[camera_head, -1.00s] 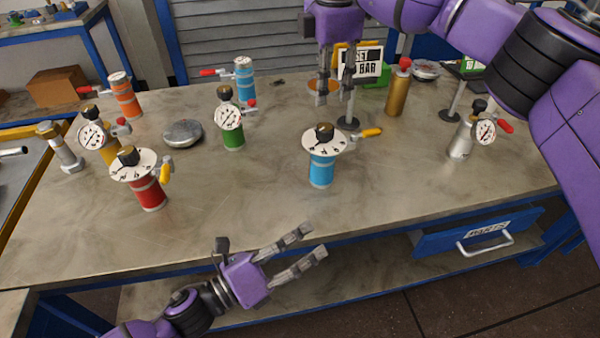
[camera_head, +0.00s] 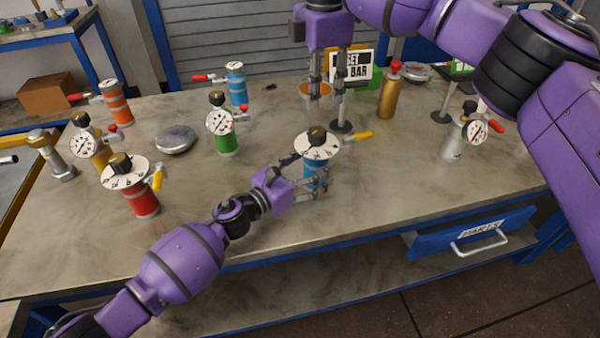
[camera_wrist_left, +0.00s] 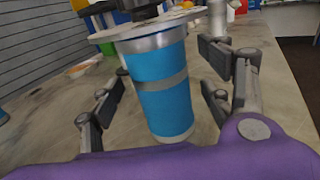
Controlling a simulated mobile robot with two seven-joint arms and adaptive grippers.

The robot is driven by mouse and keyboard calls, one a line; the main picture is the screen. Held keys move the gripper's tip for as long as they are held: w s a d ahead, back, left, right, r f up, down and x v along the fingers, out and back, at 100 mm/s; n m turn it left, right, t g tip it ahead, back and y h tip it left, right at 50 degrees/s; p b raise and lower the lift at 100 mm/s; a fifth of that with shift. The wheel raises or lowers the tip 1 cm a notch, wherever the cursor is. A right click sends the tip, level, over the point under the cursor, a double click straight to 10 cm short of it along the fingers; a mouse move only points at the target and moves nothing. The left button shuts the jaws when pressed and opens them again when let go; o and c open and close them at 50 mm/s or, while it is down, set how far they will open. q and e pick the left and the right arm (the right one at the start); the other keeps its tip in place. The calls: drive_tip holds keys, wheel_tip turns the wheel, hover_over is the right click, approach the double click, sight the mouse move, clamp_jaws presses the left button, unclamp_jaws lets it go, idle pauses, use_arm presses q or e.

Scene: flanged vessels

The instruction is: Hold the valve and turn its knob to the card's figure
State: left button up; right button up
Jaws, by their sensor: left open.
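The light-blue valve (camera_head: 312,171) stands upright on the bench, with a white dial plate, a black knob (camera_head: 317,134) on top and a yellow lever to its right. My left gripper (camera_head: 325,184) is low at its body. In the left wrist view the blue body (camera_wrist_left: 165,95) stands between the open fingers, with gaps visible on both sides. My right gripper (camera_head: 326,92) points down, open and empty, behind and above the knob. The card (camera_head: 354,66) reads "SET" and "BAR"; its figure is hidden by a right finger.
A similar red valve (camera_head: 141,198) stands at left. A green gauge valve (camera_head: 227,140), an orange vessel (camera_head: 117,106) and another blue vessel (camera_head: 237,87) stand behind. A gold bottle (camera_head: 389,96) and silver gauge vessel (camera_head: 453,144) stand right. The front bench is clear.

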use_arm(q)
drive_tip(key=shift+x, duration=0.9)
drive_tip(key=shift+c, duration=0.2)
clamp_jaws()
idle(0.5)
